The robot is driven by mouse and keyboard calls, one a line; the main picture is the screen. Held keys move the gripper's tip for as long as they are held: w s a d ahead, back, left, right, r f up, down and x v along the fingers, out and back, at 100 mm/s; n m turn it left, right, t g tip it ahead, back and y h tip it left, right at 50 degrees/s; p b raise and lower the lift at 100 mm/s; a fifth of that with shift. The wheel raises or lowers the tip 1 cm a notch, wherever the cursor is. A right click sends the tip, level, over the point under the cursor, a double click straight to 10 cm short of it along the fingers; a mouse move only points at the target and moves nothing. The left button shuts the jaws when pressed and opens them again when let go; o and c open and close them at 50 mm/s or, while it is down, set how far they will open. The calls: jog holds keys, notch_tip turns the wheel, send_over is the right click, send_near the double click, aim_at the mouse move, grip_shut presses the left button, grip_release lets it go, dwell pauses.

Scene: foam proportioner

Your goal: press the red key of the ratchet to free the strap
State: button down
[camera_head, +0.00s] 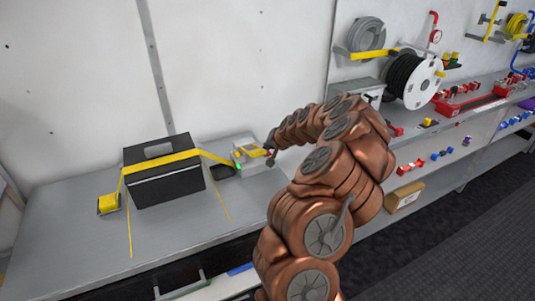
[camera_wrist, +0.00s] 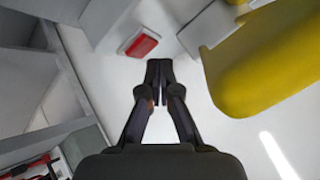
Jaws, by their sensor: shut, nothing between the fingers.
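A black box (camera_head: 150,185) stands on the grey bench with a yellow strap (camera_head: 165,162) drawn over it. The strap runs right to a grey and yellow ratchet (camera_head: 247,152). In the wrist view the red key (camera_wrist: 139,46) is a rectangular button in a pale frame, and a big yellow part (camera_wrist: 262,62) lies to its right. My gripper (camera_wrist: 158,65) is shut and empty. In that picture its tips are just below and right of the red key. They appear apart from it, though the depth gap is hard to judge. My gripper (camera_head: 270,158) also shows beside the ratchet's right side.
A yellow anchor (camera_head: 108,204) holds the strap's left end on the bench. A pale wall rises behind. A black cable reel (camera_head: 410,80), a grey hose coil (camera_head: 366,34) and a red rack (camera_head: 470,98) are on the right. The bench's front left is clear.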

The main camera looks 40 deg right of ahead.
jog(key=shift+f, duration=0.1)
dwell(0.3)
jog(key=shift+f+b, duration=0.35)
jog(key=shift+b, duration=0.25)
jog(key=shift+f+b, duration=0.4)
jog(key=shift+b, duration=0.05)
dwell(0.6)
dwell(0.4)
jog(key=shift+r, duration=0.85)
jog(key=shift+r+p, duration=0.5)
jog(key=shift+r, duration=2.05)
